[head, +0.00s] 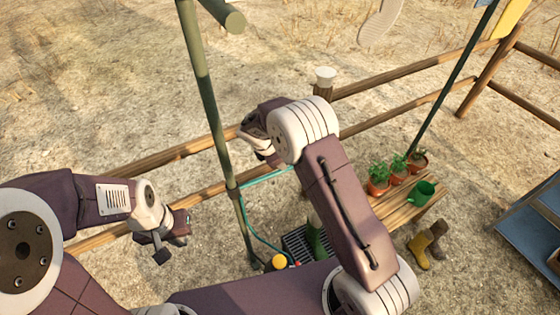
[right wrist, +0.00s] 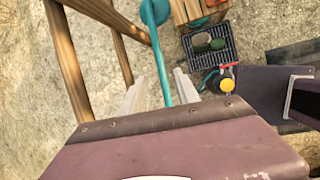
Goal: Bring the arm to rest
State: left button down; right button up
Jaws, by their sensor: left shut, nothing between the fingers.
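My left gripper (head: 181,235) is shut and empty, held over the ground at the left of the head view. My right arm is bent up through the middle of the head view, with its gripper (head: 258,140) beyond the pale wrist joint, close to the fence rail. In the right wrist view the two pale fingers of the right gripper (right wrist: 158,92) stand apart. A teal hose or pipe (right wrist: 161,60) shows between them in the picture; I cannot tell how far below it is.
A green post (head: 208,95) stands between the arms. Wooden fence rails (head: 385,78) run behind. At right are a wooden bench (head: 397,213) with potted plants (head: 378,177) and a green mug (head: 421,193), and boots (head: 420,250). A black crate (right wrist: 222,42) shows in the right wrist view.

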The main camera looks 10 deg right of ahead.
jog(key=s+d+r+m, duration=0.3)
jog(key=d+r, duration=0.4)
jog(key=r, duration=0.2)
jog(key=s+a+f+m+g+y, duration=0.1)
jog(key=s+m+y, duration=0.1)
jog(key=s+m, duration=0.6)
jog(key=s+a+f+m+y, duration=0.1)
jog(key=s+f+m+y, duration=0.1)
jog(key=s+m, duration=0.7)
jog(key=s, duration=0.4)
jog(key=shift+s+m+g, duration=0.25)
jog(key=shift+m+g, duration=0.05)
jog(key=shift+g, duration=0.1)
